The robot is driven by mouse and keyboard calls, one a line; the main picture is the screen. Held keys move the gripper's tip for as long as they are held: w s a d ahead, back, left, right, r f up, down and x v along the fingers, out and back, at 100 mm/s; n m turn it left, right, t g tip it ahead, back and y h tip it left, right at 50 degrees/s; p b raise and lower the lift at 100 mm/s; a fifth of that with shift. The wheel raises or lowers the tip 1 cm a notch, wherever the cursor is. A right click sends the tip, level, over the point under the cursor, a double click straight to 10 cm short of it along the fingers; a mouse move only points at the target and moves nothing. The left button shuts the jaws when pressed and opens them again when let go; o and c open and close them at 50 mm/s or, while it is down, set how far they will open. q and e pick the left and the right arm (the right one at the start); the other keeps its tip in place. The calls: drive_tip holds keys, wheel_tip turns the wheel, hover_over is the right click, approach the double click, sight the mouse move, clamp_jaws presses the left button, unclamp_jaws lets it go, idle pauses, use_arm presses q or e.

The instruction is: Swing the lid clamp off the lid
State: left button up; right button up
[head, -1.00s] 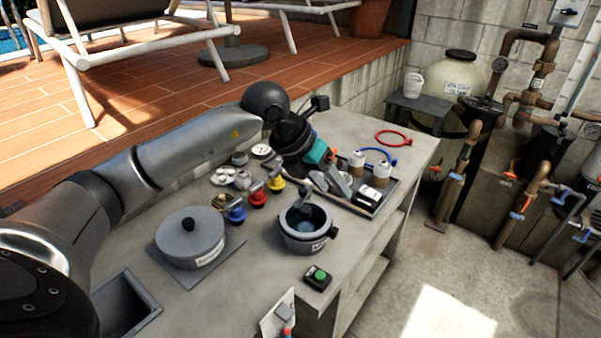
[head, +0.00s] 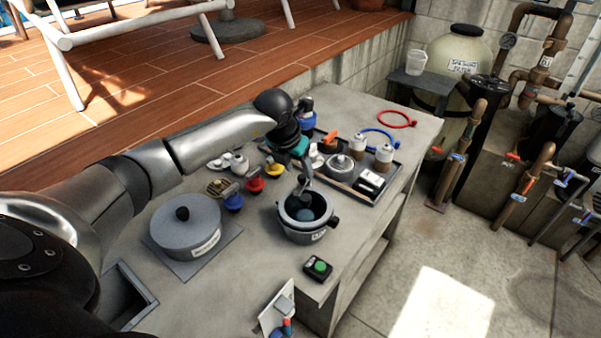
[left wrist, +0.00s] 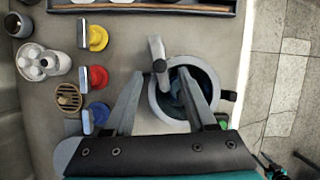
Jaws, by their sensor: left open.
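A round grey pot (head: 300,236) with a white label stands on the bench, with dark blue showing inside its rim. It is also in the left wrist view (left wrist: 212,72). A grey lever-like piece, which looks like the lid clamp (left wrist: 156,50), stands at the pot's left rim in the wrist view. My left gripper (head: 304,180) points down close above the pot. In the wrist view the left gripper (left wrist: 160,76) is open, its fingers apart on either side of the clamp's lower end. Contact cannot be told. The right gripper is not in view.
A large lidded pot (head: 188,238) sits to the left. Blue (head: 233,203), red (head: 254,185) and yellow (head: 274,170) valves stand near the gripper. A tray (head: 383,190) with bottles lies behind right. A green button box (head: 318,267) is in front.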

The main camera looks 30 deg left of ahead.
sight(302, 177)
use_arm(q)
drive_tip(key=shift+x, duration=1.7)
clamp_jaws()
